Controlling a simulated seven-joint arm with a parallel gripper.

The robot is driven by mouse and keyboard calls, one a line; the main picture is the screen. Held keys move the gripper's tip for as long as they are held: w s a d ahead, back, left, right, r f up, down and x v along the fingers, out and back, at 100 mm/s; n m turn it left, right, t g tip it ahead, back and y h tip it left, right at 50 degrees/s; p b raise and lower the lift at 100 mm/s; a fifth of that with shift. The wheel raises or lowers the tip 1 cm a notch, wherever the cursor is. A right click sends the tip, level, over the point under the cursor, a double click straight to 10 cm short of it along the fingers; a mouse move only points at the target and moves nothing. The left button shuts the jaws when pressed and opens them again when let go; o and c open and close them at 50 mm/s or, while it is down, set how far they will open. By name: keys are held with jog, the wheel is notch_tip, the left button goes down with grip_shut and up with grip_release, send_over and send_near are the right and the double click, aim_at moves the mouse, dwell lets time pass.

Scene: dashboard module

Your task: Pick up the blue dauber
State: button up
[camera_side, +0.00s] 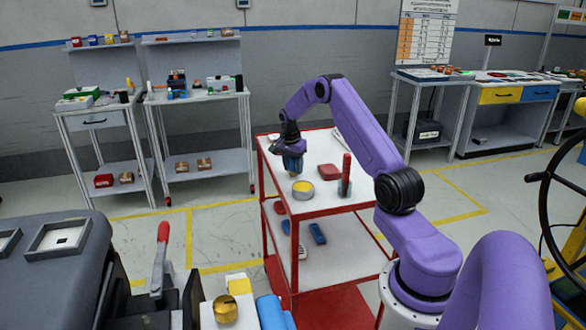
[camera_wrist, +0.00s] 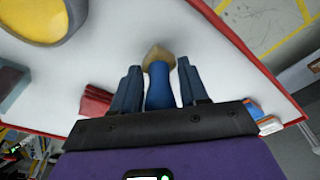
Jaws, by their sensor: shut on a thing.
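The blue dauber (camera_wrist: 159,86) has a blue body and a tan tip. In the wrist view it stands between the two dark fingers of my gripper (camera_wrist: 160,88), which is shut on it. In the side view my gripper (camera_side: 292,160) is over the white top of the red cart (camera_side: 318,196), with the dauber partly showing below the fingers. I cannot tell whether the dauber touches the cart top.
On the cart top are a round yellow-filled tin (camera_side: 303,188), a dark red block (camera_side: 329,171) and a red-handled tool (camera_side: 346,172). The lower shelf holds blue items (camera_side: 317,233). A lever with a red handle (camera_side: 162,245) stands at the front left.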

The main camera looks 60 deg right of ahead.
notch_tip(320, 180, up, 2)
jog(key=shift+r, duration=0.15)
jog(key=s+a+r, duration=0.4)
jog(key=r, duration=0.3)
send_over(304, 184)
jog(key=shift+a+f, duration=0.15)
jog(key=shift+f, duration=1.25)
jog(key=shift+a+f, duration=0.15)
jog(key=shift+f, duration=1.2)
jog(key=shift+f, duration=0.6)
dwell(0.4)
jog(key=shift+r, duration=0.1)
notch_tip(304, 184, up, 7)
dwell(0.9)
dwell(0.4)
